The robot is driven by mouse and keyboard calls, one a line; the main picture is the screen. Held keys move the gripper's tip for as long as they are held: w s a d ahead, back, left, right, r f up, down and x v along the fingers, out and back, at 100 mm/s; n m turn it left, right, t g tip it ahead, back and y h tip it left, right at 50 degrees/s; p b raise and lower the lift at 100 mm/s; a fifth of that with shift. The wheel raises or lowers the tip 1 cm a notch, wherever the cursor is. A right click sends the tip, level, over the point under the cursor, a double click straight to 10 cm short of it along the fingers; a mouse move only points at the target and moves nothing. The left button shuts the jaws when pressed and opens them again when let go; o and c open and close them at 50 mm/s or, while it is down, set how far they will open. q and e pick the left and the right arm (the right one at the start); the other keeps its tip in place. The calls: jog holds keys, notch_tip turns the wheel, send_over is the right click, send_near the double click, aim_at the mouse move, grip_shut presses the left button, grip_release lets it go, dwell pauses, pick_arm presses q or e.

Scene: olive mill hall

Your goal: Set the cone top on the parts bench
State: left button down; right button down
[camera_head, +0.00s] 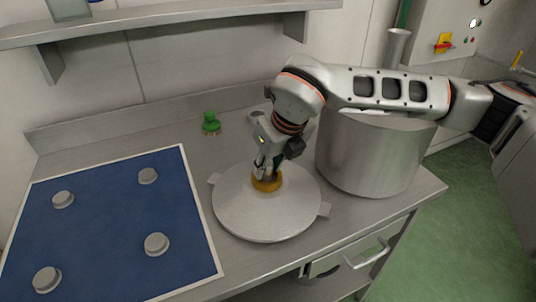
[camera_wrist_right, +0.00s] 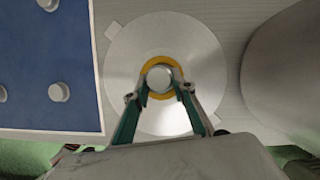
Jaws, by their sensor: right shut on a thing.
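The cone top is a broad, round, shallow metal disc (camera_head: 245,217) with small tabs on opposite sides and a yellow ring around its central knob. My right gripper (camera_head: 266,172) comes down from above and is shut on the knob; in the wrist view its green fingers (camera_wrist_right: 160,93) straddle the grey knob top, with the disc (camera_wrist_right: 130,55) spread below. The disc is nearly level over the bare metal parts bench (camera_head: 180,133), beside a blue mat (camera_head: 110,220). I cannot tell whether its underside touches the bench. My left gripper is not in view.
Several grey round pegs stand on the blue mat. A large metal drum (camera_head: 365,160) stands close to the right of the disc, under my right arm. A small green-topped part (camera_head: 211,122) stands behind. A shelf (camera_head: 150,17) runs along the wall above.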

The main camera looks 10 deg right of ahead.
jog(key=shift+a, duration=0.1)
jog(key=c, duration=1.7)
grip_release()
jog(key=shift+f, duration=0.1)
jog(key=v, duration=1.2)
jog(key=shift+s, duration=0.15)
